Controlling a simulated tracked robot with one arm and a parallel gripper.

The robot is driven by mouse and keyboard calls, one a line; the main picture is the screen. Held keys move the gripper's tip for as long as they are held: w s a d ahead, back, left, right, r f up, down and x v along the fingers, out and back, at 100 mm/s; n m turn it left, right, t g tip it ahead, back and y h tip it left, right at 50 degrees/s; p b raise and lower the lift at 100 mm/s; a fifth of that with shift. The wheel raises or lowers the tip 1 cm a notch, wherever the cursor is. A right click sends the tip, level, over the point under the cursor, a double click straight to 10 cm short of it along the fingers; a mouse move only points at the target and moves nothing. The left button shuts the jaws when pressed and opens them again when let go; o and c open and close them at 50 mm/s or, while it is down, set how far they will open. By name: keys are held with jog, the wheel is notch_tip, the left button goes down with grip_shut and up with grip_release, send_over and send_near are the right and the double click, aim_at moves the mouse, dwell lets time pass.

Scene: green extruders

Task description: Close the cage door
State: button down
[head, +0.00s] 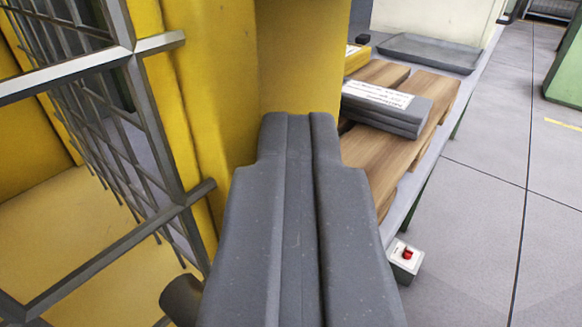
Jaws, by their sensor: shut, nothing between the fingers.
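The cage door (163,141), a grey metal frame with crossbars and wire mesh, fills the left of the head view. It stands at an angle beside a yellow post (205,105). Part of it runs out of the picture, and I cannot tell how far open it is. My gripper (298,122) is grey and shut, with nothing between its fingers. It reaches forward in the middle of the view, to the right of the door frame. Its tip overlaps the yellow surface in the picture; I cannot tell whether it touches.
Right of the yellow post is a bench with wooden boards (436,96), labelled grey blocks (415,120) and a dark tray (428,50). A white box with a red button (406,256) is at its near edge. Grey floor (500,150) lies clear at right, before a green machine (566,75).

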jog(key=shift+a, duration=0.1)
dwell(0.4)
jog(key=s+d+b, duration=0.3)
jog(key=s+d, duration=0.5)
jog(key=d, duration=0.4)
jog(key=s+r+h, duration=0.1)
jog(key=s+r, duration=0.4)
jog(key=r, duration=0.5)
jog(key=s+r+g, duration=0.1)
jog(key=s+r, duration=0.5)
jog(key=r, duration=0.4)
jog(key=s+r+h, duration=0.1)
jog(key=s+r, duration=0.4)
jog(key=r, duration=0.5)
jog(key=s+a+r, duration=0.1)
jog(key=s+r, duration=0.3)
jog(key=s, duration=0.6)
jog(key=s+a+r+g, duration=0.1)
jog(key=s+r, duration=0.4)
jog(key=s, duration=0.5)
jog(key=s+a+r+y, duration=0.1)
jog(key=s+r, duration=0.4)
jog(key=s, duration=0.5)
jog(key=shift+s+a+m+g, duration=0.3)
jog(key=shift+s+a, duration=0.05)
jog(key=shift+a, duration=0.05)
jog(key=shift+w, duration=0.1)
